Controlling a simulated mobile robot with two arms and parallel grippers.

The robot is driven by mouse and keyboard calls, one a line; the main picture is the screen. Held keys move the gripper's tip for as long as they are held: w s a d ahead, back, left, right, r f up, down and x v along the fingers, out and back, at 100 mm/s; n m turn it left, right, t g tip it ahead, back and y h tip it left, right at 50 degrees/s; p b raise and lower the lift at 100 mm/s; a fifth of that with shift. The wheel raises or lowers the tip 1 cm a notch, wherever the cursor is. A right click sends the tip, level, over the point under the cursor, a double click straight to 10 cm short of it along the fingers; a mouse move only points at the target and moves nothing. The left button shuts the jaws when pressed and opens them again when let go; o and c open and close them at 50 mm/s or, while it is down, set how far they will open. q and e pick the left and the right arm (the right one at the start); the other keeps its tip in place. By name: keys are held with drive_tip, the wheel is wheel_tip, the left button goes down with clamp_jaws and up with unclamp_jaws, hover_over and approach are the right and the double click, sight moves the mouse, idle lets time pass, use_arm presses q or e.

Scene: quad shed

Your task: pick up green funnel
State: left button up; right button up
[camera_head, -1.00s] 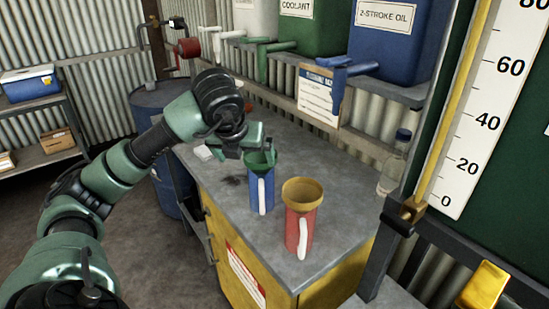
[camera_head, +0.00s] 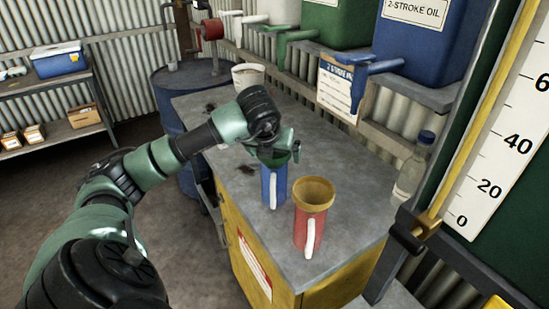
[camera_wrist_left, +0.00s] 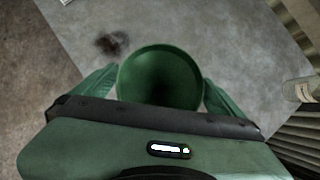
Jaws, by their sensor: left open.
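The green funnel (camera_wrist_left: 160,78) shows from above in the left wrist view as a round, open cone. In the head view it sits in the top of a blue jug (camera_head: 273,190) with a white handle on the bench, partly hidden by my gripper. My left gripper (camera_head: 280,146) is right over the jug. In the wrist view its two open fingers stand on the left and right of the funnel, close to its rim; I cannot tell whether they touch it. My right gripper is not in view.
A red jug (camera_head: 306,232) with a yellow funnel (camera_head: 314,192) stands just right of the blue jug. A white bucket (camera_head: 248,75) is behind on the bench (camera_head: 240,180). A clear bottle (camera_head: 411,172) stands at the right. Tanks with spouts hang over the bench's back.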

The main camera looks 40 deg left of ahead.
use_arm(q)
drive_tip(key=shift+s, duration=0.1)
drive_tip(key=shift+c, duration=0.3)
drive_tip(key=c, duration=1.2)
drive_tip(key=shift+r, duration=0.15)
wheel_tip(320, 180, up, 20)
